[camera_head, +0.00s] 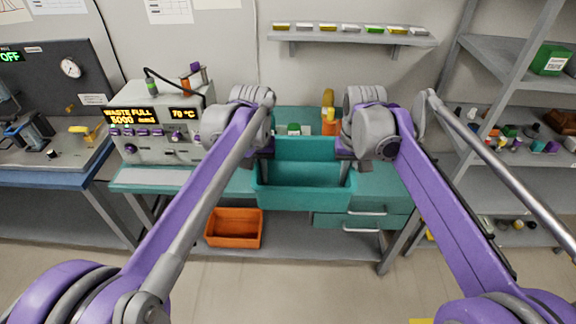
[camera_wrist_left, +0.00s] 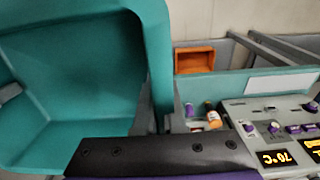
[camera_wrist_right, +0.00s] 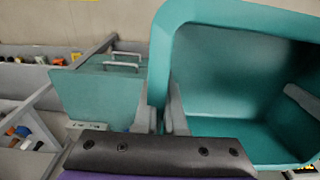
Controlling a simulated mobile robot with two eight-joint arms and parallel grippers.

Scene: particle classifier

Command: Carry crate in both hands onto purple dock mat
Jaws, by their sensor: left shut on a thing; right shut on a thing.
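The teal crate (camera_head: 303,195) is in the middle of the head view, in front of the workbench and apart from the floor. Its open top faces up and its inside looks empty. My left gripper (camera_head: 259,168) is shut on the crate's left wall; the left wrist view shows its fingers at the crate's rim (camera_wrist_left: 158,60). My right gripper (camera_head: 346,168) is shut on the right wall, and the crate's rim also shows in the right wrist view (camera_wrist_right: 163,50). My arms and the crate hide part of the bench. I see no purple dock mat in any view.
A teal bench with drawers (camera_head: 365,222) stands behind the crate. A control box (camera_head: 160,120) reads "WASTE FULL". An orange bin (camera_head: 234,228) sits on the bench's lower shelf. Grey shelving (camera_head: 500,165) stands at right. The floor (camera_head: 300,285) in front looks clear, with a yellow patch (camera_head: 421,321) at the bottom edge.

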